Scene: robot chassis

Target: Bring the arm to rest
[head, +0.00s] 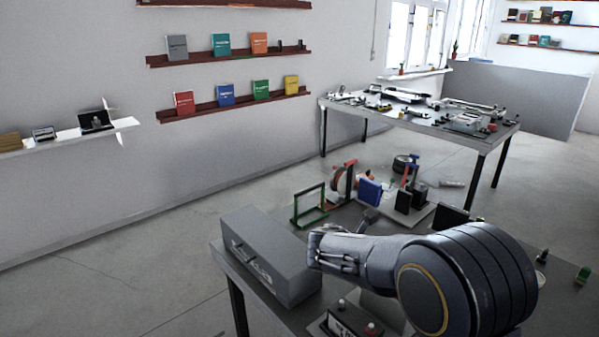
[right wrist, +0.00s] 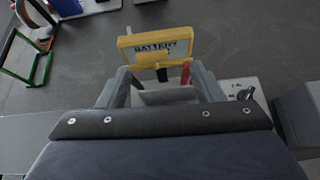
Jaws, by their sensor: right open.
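My right arm (head: 465,275) reaches in from the lower right of the head view, above the near table. Its gripper cannot be made out there. In the right wrist view my right gripper (right wrist: 160,78) is open, with its two grey fingers apart. A yellow-framed sign reading "BATTERY" (right wrist: 155,46) shows just past the fingertips, and I see no finger closed on it. Below it, between the fingers, are a pale block with a red post (right wrist: 186,73) and a dark post. My left gripper is not in view.
A long grey box (head: 265,250) lies at the near table's left edge. A green frame (head: 309,205) and a blue block (head: 369,192) stand behind my arm. A second table (head: 400,112) stands further back.

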